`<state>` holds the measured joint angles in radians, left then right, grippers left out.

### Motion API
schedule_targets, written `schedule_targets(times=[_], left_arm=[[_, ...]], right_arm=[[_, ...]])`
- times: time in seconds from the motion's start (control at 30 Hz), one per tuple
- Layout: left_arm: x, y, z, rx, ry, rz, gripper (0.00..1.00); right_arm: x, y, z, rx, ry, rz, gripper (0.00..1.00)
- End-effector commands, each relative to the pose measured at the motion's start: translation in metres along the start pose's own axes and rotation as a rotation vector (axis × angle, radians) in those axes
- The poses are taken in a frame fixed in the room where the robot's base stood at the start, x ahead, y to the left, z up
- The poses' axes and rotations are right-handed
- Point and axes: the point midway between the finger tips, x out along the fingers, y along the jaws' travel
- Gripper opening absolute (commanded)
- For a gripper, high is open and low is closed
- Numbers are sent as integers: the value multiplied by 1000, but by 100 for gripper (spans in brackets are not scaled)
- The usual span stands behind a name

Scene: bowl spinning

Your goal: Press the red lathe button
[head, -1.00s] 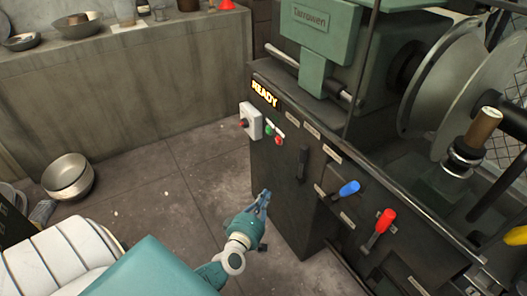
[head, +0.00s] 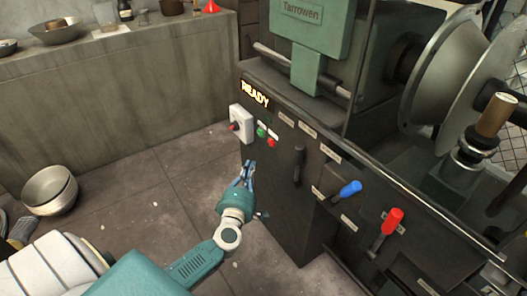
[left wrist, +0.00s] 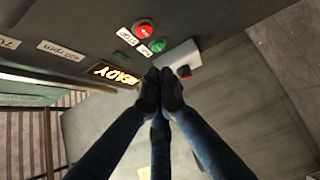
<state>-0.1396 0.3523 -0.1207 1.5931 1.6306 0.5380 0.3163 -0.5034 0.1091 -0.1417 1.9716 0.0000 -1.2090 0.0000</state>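The red lathe button (head: 272,142) is on the front panel of the dark lathe, just right of and below a green button (head: 261,132). In the left wrist view the red button (left wrist: 144,29) is at the top, beyond the fingertips, with the green button (left wrist: 158,46) beside it. My left gripper (head: 250,164) is below and left of the red button in the head view, apart from it. Its fingertips are together and empty in the left wrist view (left wrist: 161,82). My right gripper is not in view.
A white box with a red knob (head: 234,127) sticks out left of the buttons. A lit READY sign (head: 255,94) is above. Black, blue (head: 350,188) and red (head: 392,220) levers stand to the right.

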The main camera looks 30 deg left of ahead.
Motion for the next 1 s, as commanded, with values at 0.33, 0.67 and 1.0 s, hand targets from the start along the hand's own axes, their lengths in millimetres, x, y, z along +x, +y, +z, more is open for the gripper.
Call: schedule_targets(times=[0.33,0.67,1.0], left_arm=[[73,-1,0,2,0,3,0],[96,-1,27,0,0,0,0],[97,0,29,1,0,0,0]], right_arm=[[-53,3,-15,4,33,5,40],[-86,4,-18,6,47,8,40],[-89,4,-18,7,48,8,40]])
